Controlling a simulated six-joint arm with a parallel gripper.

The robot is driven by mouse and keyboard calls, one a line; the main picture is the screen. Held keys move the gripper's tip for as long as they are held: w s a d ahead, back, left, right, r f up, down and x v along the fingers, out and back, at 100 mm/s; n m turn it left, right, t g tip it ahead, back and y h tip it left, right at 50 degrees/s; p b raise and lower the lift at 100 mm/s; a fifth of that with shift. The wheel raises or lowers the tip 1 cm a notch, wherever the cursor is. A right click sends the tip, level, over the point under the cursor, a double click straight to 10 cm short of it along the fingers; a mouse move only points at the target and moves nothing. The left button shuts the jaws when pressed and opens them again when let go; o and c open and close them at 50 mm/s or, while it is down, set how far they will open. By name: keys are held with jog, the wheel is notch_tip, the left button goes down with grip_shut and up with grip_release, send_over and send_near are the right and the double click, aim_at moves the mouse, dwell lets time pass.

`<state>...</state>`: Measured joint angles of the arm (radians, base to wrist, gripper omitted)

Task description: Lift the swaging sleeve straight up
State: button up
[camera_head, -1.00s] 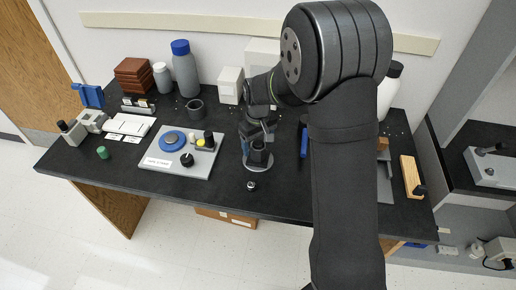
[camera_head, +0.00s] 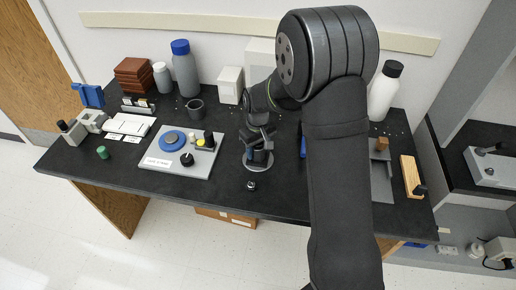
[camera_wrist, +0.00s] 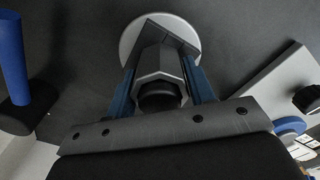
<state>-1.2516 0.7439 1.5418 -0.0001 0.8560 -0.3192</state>
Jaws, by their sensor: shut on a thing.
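The swaging sleeve, a grey faceted piece (camera_wrist: 158,62), sits between the two fingers of my gripper (camera_wrist: 162,88) in the wrist view. A black round part (camera_wrist: 158,97) shows at its near end. My gripper (camera_head: 259,142) is shut on the sleeve. A pale round disc (camera_wrist: 133,38) lies behind the sleeve in the wrist view. In the head view the disc (camera_head: 249,165) lies on the bench under my gripper. The fingers largely hide the sleeve in the head view, and I cannot tell whether it is clear of the disc.
A small metal piece (camera_head: 251,185) lies in front of the disc near the bench edge. A grey board (camera_head: 165,165) with a blue disc (camera_head: 173,139) and black knobs is to the left. A dark cup (camera_head: 195,111) stands behind it. A white bottle (camera_head: 384,92) stands at the back right.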

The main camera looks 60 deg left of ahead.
jog(key=shift+r, duration=4.05)
